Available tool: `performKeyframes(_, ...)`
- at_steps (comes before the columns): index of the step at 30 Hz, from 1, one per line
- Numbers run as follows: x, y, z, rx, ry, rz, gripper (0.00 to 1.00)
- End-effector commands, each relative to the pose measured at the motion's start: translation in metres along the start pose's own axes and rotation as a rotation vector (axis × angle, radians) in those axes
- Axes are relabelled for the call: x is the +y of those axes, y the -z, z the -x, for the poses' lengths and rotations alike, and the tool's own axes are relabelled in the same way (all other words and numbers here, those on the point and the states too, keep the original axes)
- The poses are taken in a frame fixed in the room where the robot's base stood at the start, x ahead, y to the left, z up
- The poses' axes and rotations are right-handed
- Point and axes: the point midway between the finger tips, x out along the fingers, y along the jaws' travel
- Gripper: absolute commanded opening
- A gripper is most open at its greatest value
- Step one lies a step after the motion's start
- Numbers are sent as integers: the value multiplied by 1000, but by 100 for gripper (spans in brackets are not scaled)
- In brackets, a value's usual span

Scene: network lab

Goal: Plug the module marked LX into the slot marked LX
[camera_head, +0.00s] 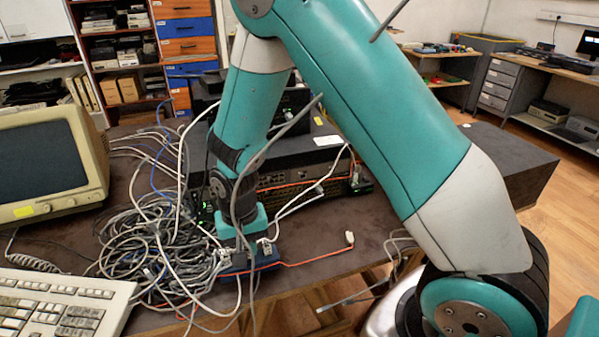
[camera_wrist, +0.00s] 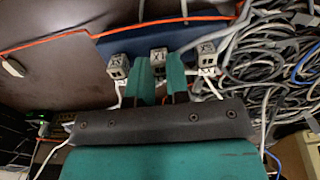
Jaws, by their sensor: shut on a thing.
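Three small grey modules with white cables stand in a row at a blue mat (camera_wrist: 110,43) in the wrist view. The middle module (camera_wrist: 158,57) has a label that looks like LX, upside down. My gripper (camera_wrist: 161,66) is shut on this middle module, with a teal finger on each side. The left module (camera_wrist: 118,66) has a label I cannot read surely; the right module (camera_wrist: 207,57) seems marked SX. In the head view my gripper (camera_head: 248,246) points down at the mat. A dark rack unit with ports (camera_head: 300,175) stands behind it; no LX slot mark is legible.
A large heap of grey cables (camera_head: 150,240) lies left of my gripper. A beige monitor (camera_head: 50,160) and keyboard (camera_head: 60,305) stand at the left. An orange cable (camera_head: 310,260) with a pale plug (camera_head: 349,238) crosses the table. Some tabletop right of the mat is clear.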

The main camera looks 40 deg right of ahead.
Motion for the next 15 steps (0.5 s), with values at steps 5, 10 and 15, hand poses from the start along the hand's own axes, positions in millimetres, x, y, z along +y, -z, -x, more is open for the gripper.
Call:
performKeyframes(5,0,0,10,0,0,0,0)
performKeyframes(10,0,0,17,0,0,0,0)
performKeyframes(15,0,0,24,0,0,0,0)
